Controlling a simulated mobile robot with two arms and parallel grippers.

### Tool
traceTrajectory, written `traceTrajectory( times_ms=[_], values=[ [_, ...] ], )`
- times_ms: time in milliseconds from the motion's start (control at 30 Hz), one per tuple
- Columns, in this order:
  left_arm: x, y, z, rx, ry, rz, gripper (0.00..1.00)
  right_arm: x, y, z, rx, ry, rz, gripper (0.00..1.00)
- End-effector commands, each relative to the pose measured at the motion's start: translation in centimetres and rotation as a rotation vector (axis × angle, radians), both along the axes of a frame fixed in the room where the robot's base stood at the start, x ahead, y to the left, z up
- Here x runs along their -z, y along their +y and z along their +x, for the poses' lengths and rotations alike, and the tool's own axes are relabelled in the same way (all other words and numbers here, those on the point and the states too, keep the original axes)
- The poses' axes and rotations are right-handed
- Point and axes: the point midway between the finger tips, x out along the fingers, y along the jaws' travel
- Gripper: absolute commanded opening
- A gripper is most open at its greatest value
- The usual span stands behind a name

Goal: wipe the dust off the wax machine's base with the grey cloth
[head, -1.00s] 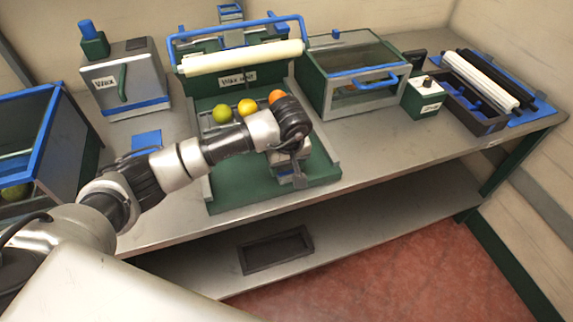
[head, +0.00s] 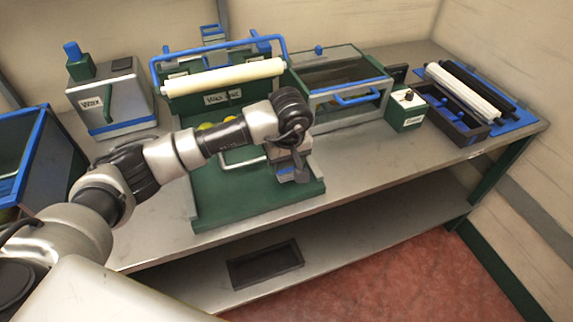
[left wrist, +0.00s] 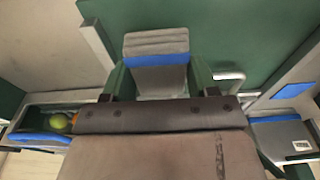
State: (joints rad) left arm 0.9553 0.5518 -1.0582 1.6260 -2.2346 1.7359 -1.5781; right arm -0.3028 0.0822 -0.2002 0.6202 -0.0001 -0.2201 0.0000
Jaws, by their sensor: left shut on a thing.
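The wax machine (head: 222,98) stands on the table, with a white roller, a blue handle frame and a flat green base (head: 235,200) with a raised rim. My left gripper (head: 292,160) is over the right part of the base. It is shut on the grey cloth (head: 287,173), which has a blue band. The cloth also shows between the fingers in the left wrist view (left wrist: 157,48), against the green base (left wrist: 235,25). I cannot tell whether the cloth touches the base. No dust can be made out. My right gripper is not in view.
Fruits (head: 206,126) sit behind my left arm, partly hidden. A glass-topped case (head: 345,95), a small control box (head: 405,112) and a roller tray (head: 460,115) stand at right. The front table strip is clear.

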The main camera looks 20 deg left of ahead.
Motion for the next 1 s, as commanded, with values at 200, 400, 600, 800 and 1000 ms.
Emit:
traceTrajectory(
  times_ms=[200,400,600,800,1000],
  values=[
    [-2.1,0.2,0.1,-0.008,-0.001,0.0,0.37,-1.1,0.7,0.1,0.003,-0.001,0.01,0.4],
    [-2.5,0.3,0.1,-0.01,0.0,0.0,0.37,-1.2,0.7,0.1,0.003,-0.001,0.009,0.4],
    [-2.5,0.2,0.1,-0.01,0.0,0.0,0.37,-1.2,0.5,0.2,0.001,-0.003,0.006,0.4],
    [-2.4,0.2,0.1,-0.009,0.0,0.0,0.37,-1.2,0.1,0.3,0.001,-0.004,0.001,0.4],
    [-2.5,0.6,-1.7,0.077,-0.004,0.0,0.37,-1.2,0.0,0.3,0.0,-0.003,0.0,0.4]
  ],
)
